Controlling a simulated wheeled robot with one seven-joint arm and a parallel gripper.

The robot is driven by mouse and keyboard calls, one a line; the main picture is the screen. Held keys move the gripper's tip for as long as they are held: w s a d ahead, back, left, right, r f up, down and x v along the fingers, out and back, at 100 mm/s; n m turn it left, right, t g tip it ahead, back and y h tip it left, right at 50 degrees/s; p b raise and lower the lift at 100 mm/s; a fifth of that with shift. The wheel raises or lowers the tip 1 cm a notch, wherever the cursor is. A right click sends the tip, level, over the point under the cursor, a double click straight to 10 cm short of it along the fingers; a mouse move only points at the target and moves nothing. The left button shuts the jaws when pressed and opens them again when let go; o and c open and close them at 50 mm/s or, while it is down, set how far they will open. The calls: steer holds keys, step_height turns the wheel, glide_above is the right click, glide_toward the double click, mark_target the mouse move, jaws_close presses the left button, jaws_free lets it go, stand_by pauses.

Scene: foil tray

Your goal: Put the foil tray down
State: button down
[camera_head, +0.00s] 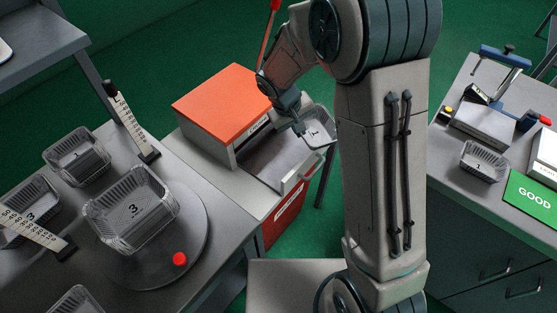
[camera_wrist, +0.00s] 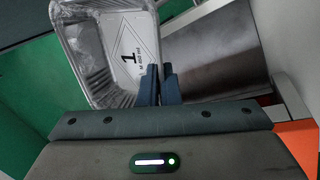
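The foil tray (camera_head: 319,137), marked 1, hangs at my gripper (camera_head: 299,127), beside the orange-topped box's pulled-out drawer. In the wrist view the tray (camera_wrist: 88,62) is seen from above, empty, with its number on its floor. My gripper's two fingers (camera_wrist: 160,82) are close together at the tray's right rim, shut on it. Part of the tray's near side is hidden by the gripper body. The tray appears raised, with green floor beyond it.
The orange-topped box (camera_head: 222,103) has an open grey drawer (camera_head: 272,165). On the left bench are a turntable (camera_head: 190,225) with a tray marked 3 (camera_head: 132,208), other trays and two upright rulers. On the right bench are a tray (camera_head: 483,162), a green GOOD card (camera_head: 530,197) and a clamp.

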steer(key=s+a+n+t+b, duration=0.25)
steer(key=a+n+b, duration=0.25)
steer(key=a+b, duration=0.4)
steer(key=b, duration=0.2)
glide_toward(264, 164)
steer(key=shift+g+y, duration=0.3)
steer(key=shift+g, duration=0.05)
steer(key=f, duration=0.1)
steer(key=s+d+f, duration=0.1)
steer(key=d+f, duration=0.1)
steer(key=f, duration=0.1)
steer(key=shift+s, duration=0.2)
steer(key=w, duration=0.4)
steer(key=shift+w+d+p, duration=0.15)
steer(key=shift+p, duration=0.15)
steer(key=shift+f, duration=0.55)
steer(key=shift+f, duration=0.15)
steer(key=shift+f+b, duration=0.15)
steer(key=shift+b, duration=0.25)
steer(key=c, duration=1.9)
jaws_free()
steer(key=shift+c, duration=0.2)
